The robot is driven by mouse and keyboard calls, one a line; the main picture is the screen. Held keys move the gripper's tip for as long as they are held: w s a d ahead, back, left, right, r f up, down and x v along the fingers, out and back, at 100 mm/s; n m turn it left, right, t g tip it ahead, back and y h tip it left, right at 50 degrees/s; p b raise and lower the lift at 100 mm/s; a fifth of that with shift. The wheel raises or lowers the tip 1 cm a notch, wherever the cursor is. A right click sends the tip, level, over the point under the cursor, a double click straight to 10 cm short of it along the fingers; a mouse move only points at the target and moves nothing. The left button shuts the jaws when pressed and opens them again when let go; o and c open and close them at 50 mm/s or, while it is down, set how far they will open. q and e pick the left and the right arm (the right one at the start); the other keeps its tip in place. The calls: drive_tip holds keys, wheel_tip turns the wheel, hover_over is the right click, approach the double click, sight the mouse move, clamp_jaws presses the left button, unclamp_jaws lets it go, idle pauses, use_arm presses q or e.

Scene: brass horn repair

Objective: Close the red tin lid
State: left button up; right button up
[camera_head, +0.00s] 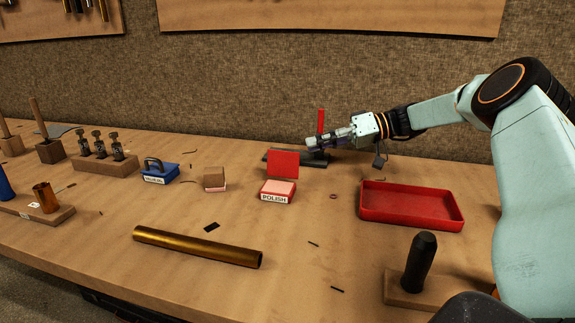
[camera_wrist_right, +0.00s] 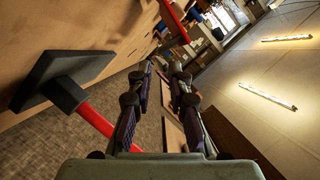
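The red tin (camera_head: 277,191), labelled POLISH, stands on the bench in the middle of the head view. Its red lid (camera_head: 284,163) is open and stands upright at the tin's back edge. Pale pink shows on top of the tin. My right gripper (camera_head: 311,143) is behind and slightly right of the lid, above the bench and apart from the tin. In the right wrist view its two fingers (camera_wrist_right: 162,72) are spread with nothing between them. A red strip in that view cannot be identified for sure. My left gripper is not in view.
A dark flat block (camera_head: 312,162) with an upright red handle (camera_head: 321,120) stands close by my right gripper. A red tray (camera_head: 412,217) lies to the right.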

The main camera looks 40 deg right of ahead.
sight(287, 152)
drive_tip(key=shift+s+f, duration=0.1)
drive_tip(key=shift+a, duration=0.3)
drive_tip(key=b+x, duration=0.2)
drive_tip(key=x, duration=0.5)
drive_tip(key=shift+w+a+f, duration=0.1)
drive_tip(key=shift+w+f, duration=0.05)
drive_tip(key=shift+w, duration=0.25)
drive_tip(key=shift+c, duration=0.3)
clamp_jaws()
